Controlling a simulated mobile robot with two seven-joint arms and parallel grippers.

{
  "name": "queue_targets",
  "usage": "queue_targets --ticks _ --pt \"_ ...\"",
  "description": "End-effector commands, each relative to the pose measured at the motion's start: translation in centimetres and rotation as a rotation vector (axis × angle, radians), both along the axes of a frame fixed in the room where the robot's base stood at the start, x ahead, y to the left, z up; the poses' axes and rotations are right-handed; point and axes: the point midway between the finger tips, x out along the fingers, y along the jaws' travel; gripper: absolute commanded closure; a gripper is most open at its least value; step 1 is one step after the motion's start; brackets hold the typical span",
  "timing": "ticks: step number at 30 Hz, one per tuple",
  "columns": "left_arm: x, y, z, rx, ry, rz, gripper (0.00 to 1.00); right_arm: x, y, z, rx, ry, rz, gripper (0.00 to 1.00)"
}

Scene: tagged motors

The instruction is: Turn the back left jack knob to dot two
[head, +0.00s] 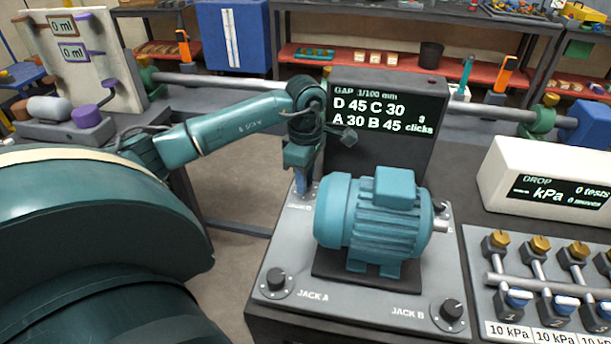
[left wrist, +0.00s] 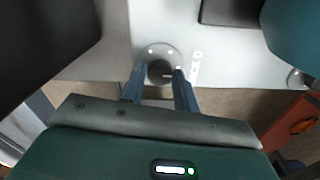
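The back left jack knob (left wrist: 160,72) is dark and round on a grey disc with small dots, seen in the left wrist view; a pale mark on it points roughly right. My left gripper's (left wrist: 160,80) two blue fingers stand one on each side of it; whether they touch it is unclear. In the head view my left gripper (head: 303,185) reaches down at the plate's back left corner and hides this knob. The display (head: 385,125) reads D 45, C 30, A 30, B 45, 3 clicks. My right gripper is not in view.
A teal motor (head: 375,225) stands on the grey jack plate (head: 350,290), right of my left gripper. Knobs A (head: 276,279) and B (head: 451,310) are at the front; another knob (head: 438,208) is partly hidden behind the motor. A white DROP box (head: 545,175) stands right.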

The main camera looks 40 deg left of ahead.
Motion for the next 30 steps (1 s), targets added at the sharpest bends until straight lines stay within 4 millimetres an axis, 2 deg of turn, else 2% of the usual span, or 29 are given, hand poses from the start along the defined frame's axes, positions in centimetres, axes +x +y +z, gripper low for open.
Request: queue_targets --ticks 1,9,19,30 --pt "0.01 0.00 0.02 0.000 0.000 0.000 0.74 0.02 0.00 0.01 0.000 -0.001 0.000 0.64" --pt "0.01 0.00 0.04 0.000 0.000 0.000 0.94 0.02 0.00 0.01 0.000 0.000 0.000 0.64" --pt "0.03 0.02 0.06 -0.001 -0.001 0.066 0.94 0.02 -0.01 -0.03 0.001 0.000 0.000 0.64" --pt "0.04 0.03 0.08 -0.001 -0.001 0.336 0.94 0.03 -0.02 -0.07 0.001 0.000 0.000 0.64"
